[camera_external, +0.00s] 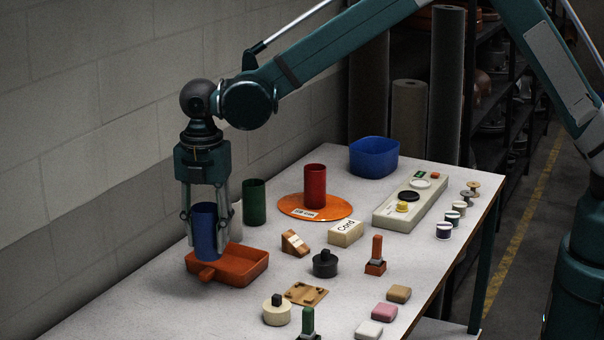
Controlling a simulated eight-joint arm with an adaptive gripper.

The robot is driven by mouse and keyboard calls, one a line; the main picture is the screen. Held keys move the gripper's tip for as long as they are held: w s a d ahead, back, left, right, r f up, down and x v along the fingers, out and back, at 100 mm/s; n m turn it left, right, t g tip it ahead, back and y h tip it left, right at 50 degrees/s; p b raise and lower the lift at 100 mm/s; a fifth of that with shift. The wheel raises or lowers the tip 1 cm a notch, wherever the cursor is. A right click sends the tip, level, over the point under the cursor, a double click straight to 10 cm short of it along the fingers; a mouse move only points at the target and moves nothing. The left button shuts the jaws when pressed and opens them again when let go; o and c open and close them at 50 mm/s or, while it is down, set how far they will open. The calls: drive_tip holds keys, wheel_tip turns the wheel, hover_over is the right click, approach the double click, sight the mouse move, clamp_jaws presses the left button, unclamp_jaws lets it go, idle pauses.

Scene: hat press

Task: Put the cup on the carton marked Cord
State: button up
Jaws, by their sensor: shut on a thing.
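A blue cup (206,234) is held upright between the fingers of my gripper (205,218), which is shut on it. The cup is at or just above the orange-red tray (253,268) at the left of the table; I cannot tell whether its bottom touches the tray. The small cream carton marked Cord (345,233) sits near the middle of the table, to the right of my gripper. Its top looks bare.
A green cup (254,202) and a partly hidden white cup (236,222) stand behind the tray. A red cup (315,187) stands on an orange disc (335,210). A wooden wedge (295,243) and a dark weight (325,264) lie near the carton. A blue bin (374,156) stands behind.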

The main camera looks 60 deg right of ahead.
drive_tip(key=s+d+r+m+p, duration=0.1)
drive_tip(key=s+d, duration=0.1)
drive_tip(key=d, duration=0.9)
drive_tip(key=s+d+r+m+p, duration=0.1)
drive_tip(key=s+d, duration=0.1)
drive_tip(key=d, duration=0.9)
drive_tip(key=r+m+p, duration=0.1)
drive_tip(key=r+m, duration=0.1)
hover_over(346, 225)
drive_tip(key=shift+a+f, duration=0.1)
drive_tip(key=shift+f, duration=0.15)
drive_tip(key=shift+f, duration=2.9)
drive_tip(key=shift+f, duration=0.15)
drive_tip(key=shift+f, duration=1.95)
drive_tip(key=shift+f, duration=0.2)
drive_tip(key=o, duration=0.9)
